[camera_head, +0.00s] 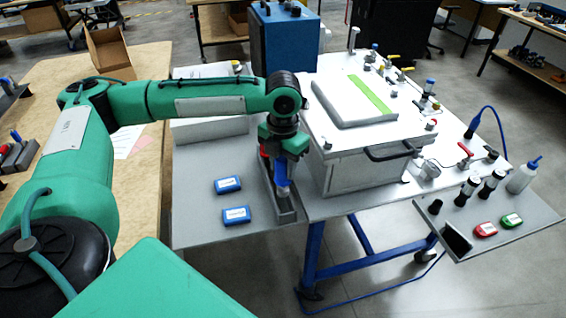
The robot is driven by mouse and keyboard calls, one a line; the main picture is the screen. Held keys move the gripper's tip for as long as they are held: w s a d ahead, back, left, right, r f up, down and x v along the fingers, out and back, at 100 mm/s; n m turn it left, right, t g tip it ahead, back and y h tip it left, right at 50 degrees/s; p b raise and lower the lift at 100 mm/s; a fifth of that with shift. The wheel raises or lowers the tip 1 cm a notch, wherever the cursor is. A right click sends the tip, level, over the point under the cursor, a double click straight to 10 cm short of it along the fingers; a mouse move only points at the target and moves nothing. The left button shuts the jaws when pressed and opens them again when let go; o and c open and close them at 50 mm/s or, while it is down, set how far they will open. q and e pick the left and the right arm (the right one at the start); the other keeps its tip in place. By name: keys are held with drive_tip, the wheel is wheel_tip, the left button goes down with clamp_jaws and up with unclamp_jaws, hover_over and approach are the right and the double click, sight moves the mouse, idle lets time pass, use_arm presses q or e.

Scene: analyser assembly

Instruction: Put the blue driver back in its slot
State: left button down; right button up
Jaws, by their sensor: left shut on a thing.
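The blue driver (283,184) hangs upright below my left gripper (283,157), which is shut on it. The driver is at the long grey slotted holder (289,216) on the table. I cannot tell whether its lower end is inside a slot or just above one, as the holder's walls hide it. A red piece (264,152) shows beside the gripper, partly hidden by it. My right gripper is not in view.
A white analyser box (345,172) stands close right of the holder, with a dark handle. Two blue cases (228,185) lie left of the holder on the grey table (195,222). A blue cabinet (286,42) stands behind. A side tray (500,230) holds bottles and small cases.

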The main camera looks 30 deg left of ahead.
sight(283, 188)
use_arm(q)
drive_tip(key=shift+f, duration=0.5)
drive_tip(key=shift+f, duration=0.1)
idle(0.6)
drive_tip(key=shift+f+p, duration=0.35)
drive_tip(key=shift+f, duration=2.7)
drive_tip(key=shift+f, duration=0.1)
drive_tip(key=c, duration=1)
unclamp_jaws()
drive_tip(key=o, duration=0.5)
drive_tip(key=shift+o, duration=0.2)
